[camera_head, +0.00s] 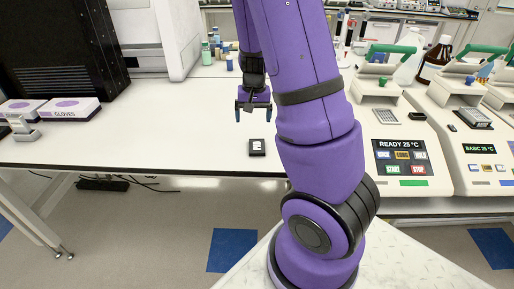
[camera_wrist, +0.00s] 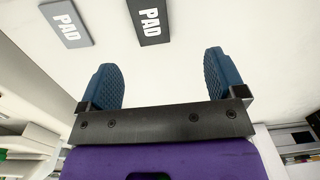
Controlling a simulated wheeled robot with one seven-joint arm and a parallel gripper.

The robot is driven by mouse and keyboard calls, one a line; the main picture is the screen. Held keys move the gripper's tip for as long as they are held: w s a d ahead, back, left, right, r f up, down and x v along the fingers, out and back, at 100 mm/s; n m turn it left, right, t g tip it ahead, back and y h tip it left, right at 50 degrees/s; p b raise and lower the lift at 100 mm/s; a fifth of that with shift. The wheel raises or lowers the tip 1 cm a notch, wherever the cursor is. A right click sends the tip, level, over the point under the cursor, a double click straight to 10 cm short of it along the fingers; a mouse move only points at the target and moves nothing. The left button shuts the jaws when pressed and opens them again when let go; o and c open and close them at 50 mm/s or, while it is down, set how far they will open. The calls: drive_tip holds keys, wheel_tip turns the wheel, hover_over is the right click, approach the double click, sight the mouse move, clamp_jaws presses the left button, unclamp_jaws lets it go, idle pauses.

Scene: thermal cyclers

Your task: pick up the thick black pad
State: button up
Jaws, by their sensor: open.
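A black pad (camera_head: 257,147) with a white label lies flat on the white bench near its front edge. In the wrist view a black pad (camera_wrist: 149,20) marked "PAD" shows beyond the fingertips, partly cut off by the top edge. A grey pad (camera_wrist: 66,23) with the same marking lies to its left; I cannot make it out in the head view. My gripper (camera_head: 253,114) points down over the bench, a little behind the black pad. Its two blue fingers (camera_wrist: 162,72) are apart with nothing between them.
Two thermal cyclers (camera_head: 400,135) with lit screens stand to the right, with bottles behind them. Glove boxes (camera_head: 68,108) and a black machine stand at the left. Small bottles (camera_head: 207,53) stand at the back. The bench left of the black pad (camera_head: 170,135) is clear.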

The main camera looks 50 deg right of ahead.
sight(257, 146)
drive_tip(key=f, duration=0.8)
drive_tip(key=d+f, duration=0.1)
drive_tip(key=f, duration=0.3)
drive_tip(key=shift+s+d+f, duration=0.1)
drive_tip(key=shift+s, duration=0.1)
drive_tip(key=shift+c, duration=0.4)
drive_tip(key=c, duration=0.9)
